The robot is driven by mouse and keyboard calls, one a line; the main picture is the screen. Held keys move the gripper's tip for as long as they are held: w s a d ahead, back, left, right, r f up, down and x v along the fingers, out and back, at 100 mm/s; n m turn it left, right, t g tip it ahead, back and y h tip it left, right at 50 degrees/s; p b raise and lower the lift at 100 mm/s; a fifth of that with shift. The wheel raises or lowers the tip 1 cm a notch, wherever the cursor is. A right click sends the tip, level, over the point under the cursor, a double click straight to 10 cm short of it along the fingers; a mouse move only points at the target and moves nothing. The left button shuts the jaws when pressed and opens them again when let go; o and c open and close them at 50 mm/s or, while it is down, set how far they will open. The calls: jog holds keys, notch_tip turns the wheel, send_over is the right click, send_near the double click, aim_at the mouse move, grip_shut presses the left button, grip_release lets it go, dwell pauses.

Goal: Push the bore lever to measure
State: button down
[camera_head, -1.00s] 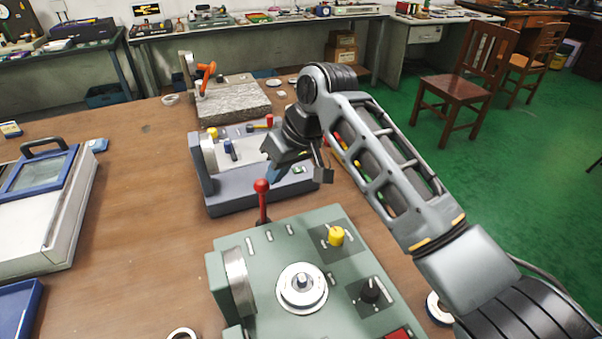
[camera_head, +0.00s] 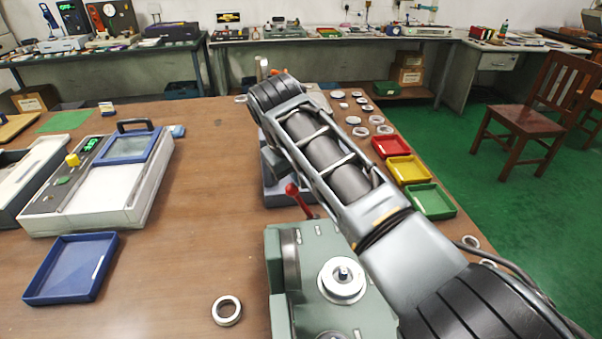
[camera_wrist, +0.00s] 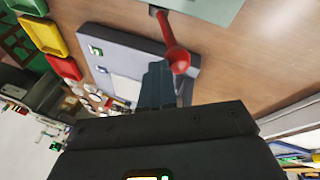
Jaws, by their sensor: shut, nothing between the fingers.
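A red ball-ended lever (camera_head: 297,198) stands at the back edge of the green machine (camera_head: 318,245) and leans left in the head view. In the wrist view the lever (camera_wrist: 177,52) runs from the green machine at the top down to its red ball. My gripper (camera_wrist: 158,72) is shut and empty. Its fingertips are just left of the red ball in the wrist view; I cannot tell whether they touch. In the head view my arm hides the fingertips. The grey-blue machine (camera_wrist: 125,55) lies beyond and is mostly hidden by my arm in the head view.
A bearing ring (camera_head: 227,310) lies on the table left of the green machine. A blue tray (camera_head: 70,268) and a white instrument (camera_head: 100,190) stand at the left. Red, yellow and green trays (camera_head: 405,168) line the right edge. The table's middle left is clear.

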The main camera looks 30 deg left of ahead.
jog(key=shift+s+a, duration=0.25)
jog(key=shift+a, duration=0.1)
notch_tip(320, 180, up, 12)
jog(key=s+d+p, duration=0.1)
jog(key=d, duration=0.1)
jog(key=shift+s, duration=0.25)
